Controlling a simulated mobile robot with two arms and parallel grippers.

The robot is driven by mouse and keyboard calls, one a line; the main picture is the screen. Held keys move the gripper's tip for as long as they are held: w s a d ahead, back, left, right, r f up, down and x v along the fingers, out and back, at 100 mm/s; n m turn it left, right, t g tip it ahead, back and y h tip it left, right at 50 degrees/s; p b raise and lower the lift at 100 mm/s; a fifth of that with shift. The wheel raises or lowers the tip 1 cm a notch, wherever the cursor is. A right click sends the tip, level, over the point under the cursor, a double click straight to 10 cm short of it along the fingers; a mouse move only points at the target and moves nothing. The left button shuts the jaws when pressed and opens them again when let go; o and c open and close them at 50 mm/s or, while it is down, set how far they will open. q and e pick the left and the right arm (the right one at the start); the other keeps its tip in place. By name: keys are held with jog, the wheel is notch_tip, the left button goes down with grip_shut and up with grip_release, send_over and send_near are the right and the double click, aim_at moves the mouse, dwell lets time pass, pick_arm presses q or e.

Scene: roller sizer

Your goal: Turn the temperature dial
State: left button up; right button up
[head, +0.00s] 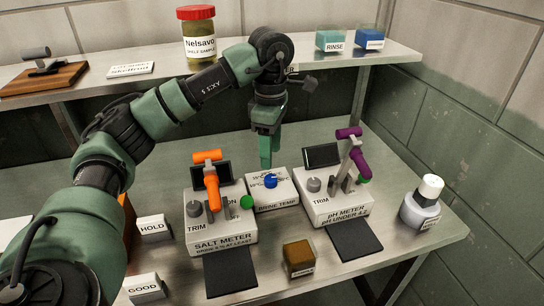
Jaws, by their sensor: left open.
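The temperature dial is a blue knob (270,181) on top of a small white box labelled BRINE TEMP (272,202), in the middle of the table between two meters. My left arm comes in from the left and reaches over the table. My left gripper (266,163) points down just behind and above the blue knob, apart from it as far as I can tell. It is open and holds nothing visible. Its fingers overlap in this view, so the gap between them is hard to see. My right gripper is not in view.
The salt meter (222,238) with an orange lever (207,157) stands left of the dial box. The pH meter (335,207) with a purple lever (356,150) stands right. A white-capped bottle (421,203) is far right. A shelf (150,76) with a jar (197,38) runs behind.

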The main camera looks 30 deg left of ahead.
aim_at(270, 177)
pick_arm(q)
notch_tip(270, 177, down, 3)
jog(key=shift+s+r, duration=0.15)
notch_tip(270, 177, down, 4)
jog(key=shift+r+p, duration=0.1)
jog(key=shift+p, duration=0.2)
jog(key=shift+f, duration=0.65)
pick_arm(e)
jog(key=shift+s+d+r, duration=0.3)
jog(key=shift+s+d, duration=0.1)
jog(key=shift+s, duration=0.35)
pick_arm(q)
jog(key=c, duration=0.9)
grip_shut()
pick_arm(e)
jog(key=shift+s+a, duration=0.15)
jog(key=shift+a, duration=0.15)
